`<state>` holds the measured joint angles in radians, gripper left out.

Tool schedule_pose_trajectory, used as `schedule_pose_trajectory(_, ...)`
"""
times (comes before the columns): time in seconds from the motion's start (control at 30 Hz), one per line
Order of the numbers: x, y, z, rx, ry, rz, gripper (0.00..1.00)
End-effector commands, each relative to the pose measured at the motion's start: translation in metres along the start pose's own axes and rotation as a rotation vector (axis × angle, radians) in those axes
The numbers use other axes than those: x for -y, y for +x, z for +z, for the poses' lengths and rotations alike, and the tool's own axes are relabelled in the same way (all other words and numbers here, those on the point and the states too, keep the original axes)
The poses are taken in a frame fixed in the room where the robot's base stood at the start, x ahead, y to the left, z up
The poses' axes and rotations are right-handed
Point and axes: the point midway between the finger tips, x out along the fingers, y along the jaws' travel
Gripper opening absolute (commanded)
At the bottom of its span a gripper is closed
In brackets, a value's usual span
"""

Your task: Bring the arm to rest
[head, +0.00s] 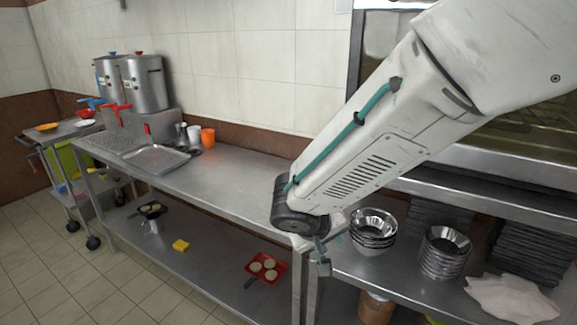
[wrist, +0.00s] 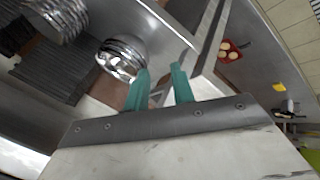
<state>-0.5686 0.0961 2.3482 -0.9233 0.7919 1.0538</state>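My arm reaches in from the upper right of the head view and slants down to the left. My gripper shows small at its lower end in the head view (head: 322,262), in front of the counter edge. In the wrist view my gripper (wrist: 160,78) has two teal fingers standing apart with nothing between them. It is open and empty. A stack of steel bowls (wrist: 121,58) appears just beyond the left finger; I cannot tell whether they touch.
Steel bowl stacks (head: 373,228) and a white cloth (head: 510,298) lie on the right shelf. The steel counter (head: 235,180) is mostly clear. Stockpots (head: 145,84) and a tray (head: 157,159) stand at left. A red tray (head: 268,267) and yellow sponge (head: 181,245) lie below.

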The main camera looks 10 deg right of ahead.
Motion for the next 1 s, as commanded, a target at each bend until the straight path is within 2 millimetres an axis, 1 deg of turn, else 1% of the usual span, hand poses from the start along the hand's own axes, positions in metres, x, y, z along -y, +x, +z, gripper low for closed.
schedule_pose_trajectory(0.07, -0.002, 0.001, 0.009, 0.037, -0.058, 0.009, 0.25)
schedule_pose_trajectory(0.17, -0.009, -0.003, 0.031, 0.12, -0.14, 0.01, 0.25)
schedule_pose_trajectory(0.3, -0.038, -0.022, 0.067, 0.245, -0.185, -0.036, 0.25)
schedule_pose_trajectory(0.47, -0.07, -0.048, 0.105, 0.349, -0.175, -0.135, 0.25)
schedule_pose_trajectory(0.6, -0.095, -0.077, 0.142, 0.404, -0.127, -0.265, 0.25)
schedule_pose_trajectory(0.7, -0.108, -0.098, 0.165, 0.408, -0.07, -0.364, 0.25)
schedule_pose_trajectory(0.8, -0.117, -0.118, 0.184, 0.384, 0.004, -0.444, 0.25)
schedule_pose_trajectory(0.9, -0.126, -0.131, 0.195, 0.346, 0.095, -0.486, 0.25)
schedule_pose_trajectory(1.0, -0.135, -0.139, 0.201, 0.306, 0.174, -0.49, 0.25)
